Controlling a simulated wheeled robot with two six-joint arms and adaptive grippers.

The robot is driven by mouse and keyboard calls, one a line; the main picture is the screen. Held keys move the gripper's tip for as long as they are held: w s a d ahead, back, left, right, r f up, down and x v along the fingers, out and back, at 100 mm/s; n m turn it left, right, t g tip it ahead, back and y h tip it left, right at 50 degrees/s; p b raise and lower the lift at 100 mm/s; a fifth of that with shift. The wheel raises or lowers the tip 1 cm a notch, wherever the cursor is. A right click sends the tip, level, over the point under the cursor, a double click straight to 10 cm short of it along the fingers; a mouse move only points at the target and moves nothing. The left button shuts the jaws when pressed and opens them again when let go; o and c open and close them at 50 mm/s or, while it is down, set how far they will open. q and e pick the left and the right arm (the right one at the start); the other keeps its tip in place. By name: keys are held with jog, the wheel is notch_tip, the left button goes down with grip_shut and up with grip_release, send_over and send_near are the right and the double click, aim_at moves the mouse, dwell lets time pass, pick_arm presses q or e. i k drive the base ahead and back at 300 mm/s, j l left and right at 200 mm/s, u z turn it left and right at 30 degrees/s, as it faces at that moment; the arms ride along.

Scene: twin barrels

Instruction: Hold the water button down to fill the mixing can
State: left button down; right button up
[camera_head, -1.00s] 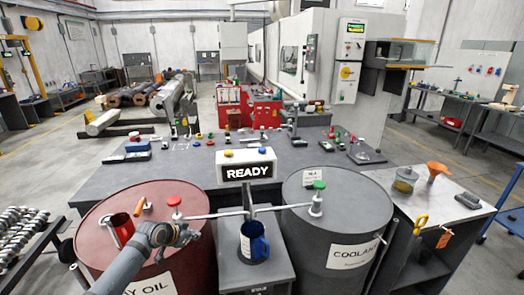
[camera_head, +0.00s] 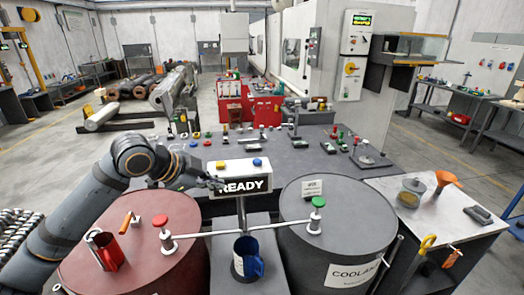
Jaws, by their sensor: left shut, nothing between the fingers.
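The READY box (camera_head: 240,182) stands on a post between the two barrels. On its top are a yellow button (camera_head: 220,165) and a blue button (camera_head: 257,162). A blue can (camera_head: 248,265) stands upright on the grey stand (camera_head: 225,240) below, near the inner ends of the two barrel pipes. Its inside looks dark, and I cannot tell its fill level. My left gripper (camera_head: 219,184) is shut and empty at the box's left end, below the yellow button and away from the blue one. Whether it touches the box is unclear. My right gripper is out of view.
The red oil barrel (camera_head: 110,262) carries a red cup (camera_head: 108,252) and a red-topped tap (camera_head: 161,222). The grey coolant barrel (camera_head: 345,220) has a green-topped tap (camera_head: 318,203). A side table (camera_head: 425,208) holds a jar and an orange funnel (camera_head: 443,180).

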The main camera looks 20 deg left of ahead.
aim_at(257, 162)
jog(key=i, duration=1.1)
